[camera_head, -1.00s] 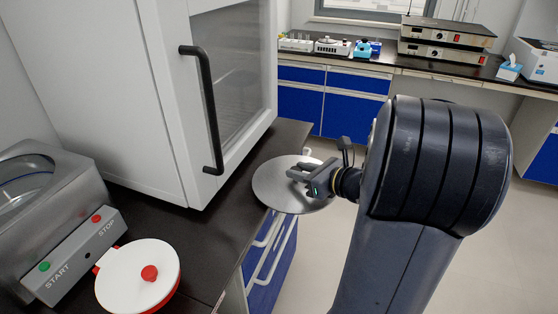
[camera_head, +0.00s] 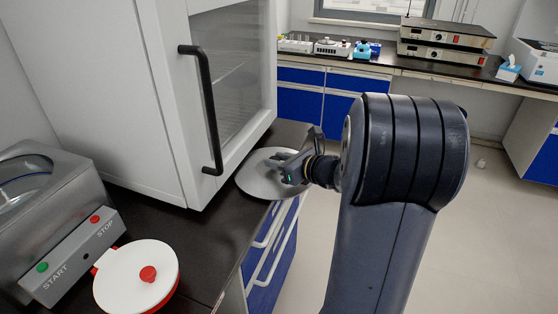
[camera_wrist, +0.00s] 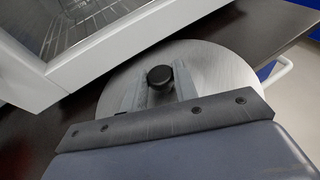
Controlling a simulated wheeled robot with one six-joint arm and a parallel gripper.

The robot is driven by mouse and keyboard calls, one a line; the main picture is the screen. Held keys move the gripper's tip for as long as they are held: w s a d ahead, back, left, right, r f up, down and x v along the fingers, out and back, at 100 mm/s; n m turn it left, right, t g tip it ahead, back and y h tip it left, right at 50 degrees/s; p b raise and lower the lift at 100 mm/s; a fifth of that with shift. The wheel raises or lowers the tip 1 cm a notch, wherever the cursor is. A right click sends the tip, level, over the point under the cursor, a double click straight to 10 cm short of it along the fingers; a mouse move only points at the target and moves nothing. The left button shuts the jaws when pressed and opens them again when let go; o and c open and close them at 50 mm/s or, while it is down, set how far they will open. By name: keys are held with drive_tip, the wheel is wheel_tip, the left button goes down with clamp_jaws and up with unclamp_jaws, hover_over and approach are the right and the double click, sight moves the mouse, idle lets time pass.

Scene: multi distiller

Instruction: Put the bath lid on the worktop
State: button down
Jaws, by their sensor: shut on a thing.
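The bath lid is a round metal disc (camera_head: 258,183) with a black knob (camera_wrist: 160,76) at its centre. My gripper (camera_head: 282,168) is shut on the lid's knob, with a finger on either side of it in the wrist view. The lid is over the right front part of the dark worktop (camera_head: 205,236), beside the white cabinet. In the head view my gripper hides part of the lid. I cannot tell whether the lid touches the worktop or hangs just above it. The metal bath (camera_head: 62,205) with START and STOP buttons stands at the left.
The white cabinet (camera_head: 165,100) with a black handle (camera_head: 205,110) rises close to the lid's left side. A white-lidded red pot (camera_head: 135,272) stands on the front of the worktop. The far bench (camera_head: 385,63) holds instruments.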

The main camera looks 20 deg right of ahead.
drive_tip(key=c, duration=1.1)
unclamp_jaws()
drive_tip(key=shift+r+p, duration=0.25)
drive_tip(key=shift+p, duration=0.1)
drive_tip(key=p+v, duration=0.1)
drive_tip(key=v, duration=1.1)
drive_tip(key=shift+d+f, duration=0.1)
